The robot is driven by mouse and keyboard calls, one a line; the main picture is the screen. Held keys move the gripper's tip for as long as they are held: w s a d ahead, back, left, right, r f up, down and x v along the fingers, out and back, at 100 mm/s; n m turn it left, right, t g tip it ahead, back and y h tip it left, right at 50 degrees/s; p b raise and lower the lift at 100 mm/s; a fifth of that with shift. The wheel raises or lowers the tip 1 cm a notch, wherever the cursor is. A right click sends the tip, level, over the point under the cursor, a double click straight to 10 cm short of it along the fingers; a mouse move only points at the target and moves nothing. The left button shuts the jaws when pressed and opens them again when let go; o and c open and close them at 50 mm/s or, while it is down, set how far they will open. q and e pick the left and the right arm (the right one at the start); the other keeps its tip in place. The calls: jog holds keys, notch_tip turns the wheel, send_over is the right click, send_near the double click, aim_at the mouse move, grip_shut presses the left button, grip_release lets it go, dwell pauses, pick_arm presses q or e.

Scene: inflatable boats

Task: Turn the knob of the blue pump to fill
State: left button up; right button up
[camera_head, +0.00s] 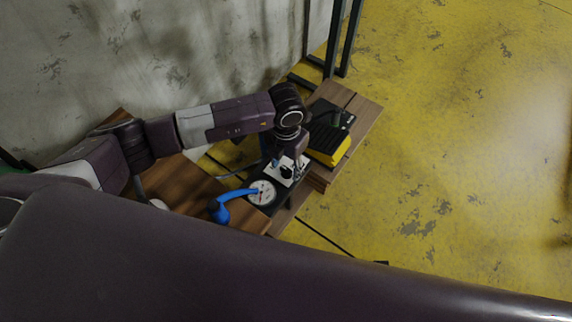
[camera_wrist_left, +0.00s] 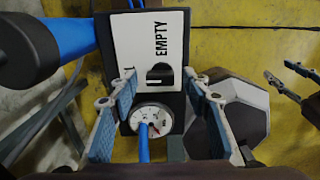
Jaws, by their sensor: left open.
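The pump's white panel (camera_wrist_left: 130,45) carries the word EMPTY, turned sideways, with a black knob (camera_wrist_left: 160,76) below it in the left wrist view. A round white gauge (camera_wrist_left: 152,119) sits under the panel. My left gripper (camera_wrist_left: 158,108) is open, its two fingers apart on either side of the gauge, short of the knob in the picture. Contact with the knob does not show. In the head view, my left gripper (camera_head: 286,168) hangs over the white panel and hides part of it; the gauge (camera_head: 262,193) and a blue fitting (camera_head: 220,210) lie nearby.
A yellow and black pedal-like item (camera_head: 329,142) lies beside the panel on the wooden table (camera_head: 364,112). A black metal frame (camera_head: 338,45) stands behind. Yellow floor is open to the right. Finger-like parts (camera_wrist_left: 296,84) show at the wrist view's right edge, cut off.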

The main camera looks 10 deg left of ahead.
aim_at(286, 168)
pick_arm(q)
notch_tip(286, 168, up, 12)
dwell(0.5)
dwell(0.4)
